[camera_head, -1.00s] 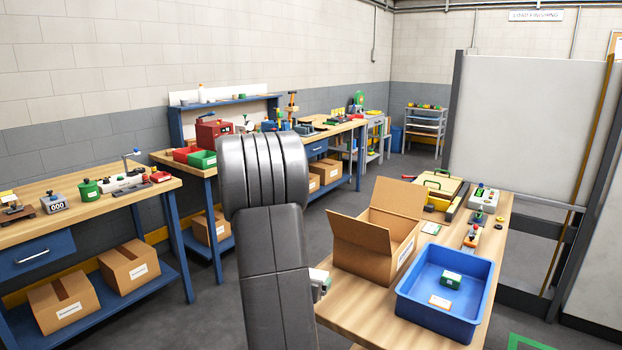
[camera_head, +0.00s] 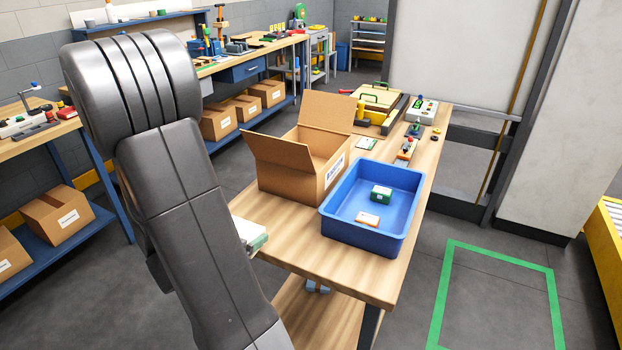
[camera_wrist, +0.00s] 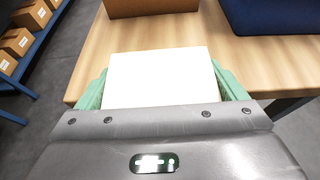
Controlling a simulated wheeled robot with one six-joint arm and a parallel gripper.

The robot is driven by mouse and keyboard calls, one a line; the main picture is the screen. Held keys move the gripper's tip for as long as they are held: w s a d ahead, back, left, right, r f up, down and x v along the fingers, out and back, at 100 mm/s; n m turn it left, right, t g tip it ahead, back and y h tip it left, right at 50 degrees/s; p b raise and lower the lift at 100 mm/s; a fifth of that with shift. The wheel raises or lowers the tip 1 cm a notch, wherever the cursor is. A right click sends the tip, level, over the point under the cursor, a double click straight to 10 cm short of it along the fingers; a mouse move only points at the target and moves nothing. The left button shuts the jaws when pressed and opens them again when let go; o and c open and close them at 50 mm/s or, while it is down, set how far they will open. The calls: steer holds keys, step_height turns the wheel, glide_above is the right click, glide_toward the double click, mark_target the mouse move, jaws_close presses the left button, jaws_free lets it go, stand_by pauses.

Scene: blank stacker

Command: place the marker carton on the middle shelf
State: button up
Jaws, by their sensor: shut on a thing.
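My gripper (camera_wrist: 162,88) is shut on a white carton (camera_wrist: 160,72), with a green finger on each side. The carton's upper face looks blank, so I cannot read any marking that names it as the marker carton. In the head view the carton (camera_head: 246,229) shows partly beside my forearm, near the left edge of the wooden bench. In the wrist view it is in front of the bench top; its height above the wood is unclear. A grey rack with several shelves (camera_head: 368,46) stands far back; I cannot tell whether it holds the task's middle shelf.
The bench (camera_head: 290,238) carries an open cardboard box (camera_head: 290,178) and a blue tray (camera_head: 362,238) with a green carton (camera_head: 381,194) and a small orange-and-white item (camera_head: 368,219). A pale panel (camera_head: 460,50) stands behind. Green-marked floor (camera_head: 495,300) at right is clear.

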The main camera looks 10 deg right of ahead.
steer(key=shift+s+d+f, duration=0.1)
steer(key=shift+s+d, duration=0.05)
steer(key=shift+d, duration=0.05)
steer(key=p, duration=0.4)
glide_above(282, 214)
steer(key=shift+s, duration=0.1)
steer(key=shift+f+p, duration=0.3)
steer(key=shift+f, duration=1.45)
steer(key=shift+f, duration=0.15)
steer(key=o, duration=0.9)
steer(key=shift+c, duration=0.2)
